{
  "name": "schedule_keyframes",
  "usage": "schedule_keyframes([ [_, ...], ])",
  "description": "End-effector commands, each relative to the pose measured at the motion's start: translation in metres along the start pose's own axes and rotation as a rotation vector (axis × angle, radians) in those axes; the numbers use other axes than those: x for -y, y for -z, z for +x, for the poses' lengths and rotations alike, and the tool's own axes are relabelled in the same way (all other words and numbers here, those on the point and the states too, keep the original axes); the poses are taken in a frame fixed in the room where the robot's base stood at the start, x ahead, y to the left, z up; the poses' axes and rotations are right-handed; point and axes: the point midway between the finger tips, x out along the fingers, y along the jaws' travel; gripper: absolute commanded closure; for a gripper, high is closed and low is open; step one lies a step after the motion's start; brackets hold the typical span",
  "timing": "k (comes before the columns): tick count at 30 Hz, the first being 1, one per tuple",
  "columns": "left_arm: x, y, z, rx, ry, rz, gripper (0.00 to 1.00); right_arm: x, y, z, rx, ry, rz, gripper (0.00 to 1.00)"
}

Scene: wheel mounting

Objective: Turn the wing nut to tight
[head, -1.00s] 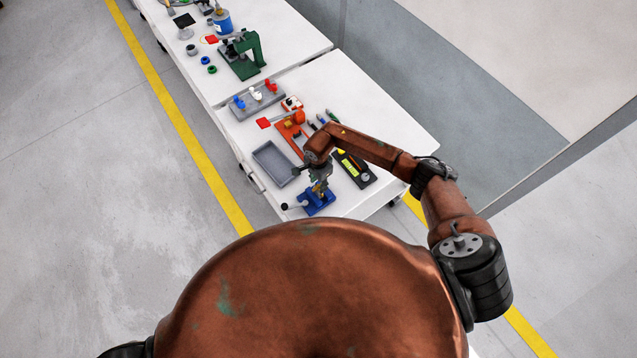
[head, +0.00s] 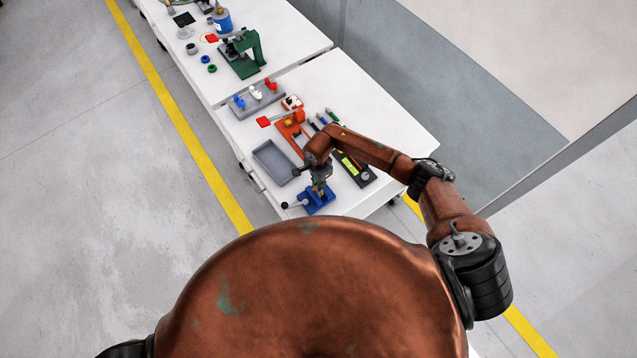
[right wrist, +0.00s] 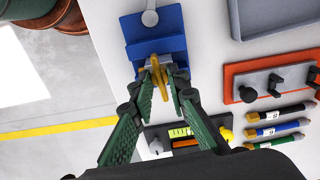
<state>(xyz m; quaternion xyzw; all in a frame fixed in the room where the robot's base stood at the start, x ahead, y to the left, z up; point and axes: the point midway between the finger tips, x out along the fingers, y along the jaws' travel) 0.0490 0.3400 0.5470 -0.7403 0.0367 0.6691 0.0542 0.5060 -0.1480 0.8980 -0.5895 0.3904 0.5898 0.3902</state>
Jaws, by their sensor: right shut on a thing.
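The gold wing nut (right wrist: 158,76) sits on the blue fixture (right wrist: 152,28) in the right wrist view. My right gripper (right wrist: 165,84) is shut on it, with a green-padded finger on each side of the nut. In the head view the blue fixture (head: 317,202) stands near the front edge of the table, and my right gripper (head: 320,187) points down over it. The nut's base and thread are hidden, and in the head view the nut is too small to make out. My left gripper is not in view.
A grey tray (head: 273,163) lies left of the gripper. Behind are an orange fixture (head: 292,139), several pens (head: 322,120) and a grey rack (head: 257,99). A blue fixture lever (head: 295,205) sticks out left.

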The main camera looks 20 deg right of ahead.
Motion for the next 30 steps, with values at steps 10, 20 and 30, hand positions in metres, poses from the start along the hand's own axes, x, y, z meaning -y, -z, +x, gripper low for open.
schedule_keyframes([
  [10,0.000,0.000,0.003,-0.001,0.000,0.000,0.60,0.000,0.001,0.000,-0.001,0.001,0.027,1.00],
  [20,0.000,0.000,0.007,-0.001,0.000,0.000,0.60,0.000,0.000,0.000,0.000,0.000,0.064,1.00],
  [30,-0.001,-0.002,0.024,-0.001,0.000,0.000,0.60,0.001,0.001,0.002,-0.001,0.002,0.216,1.00],
])
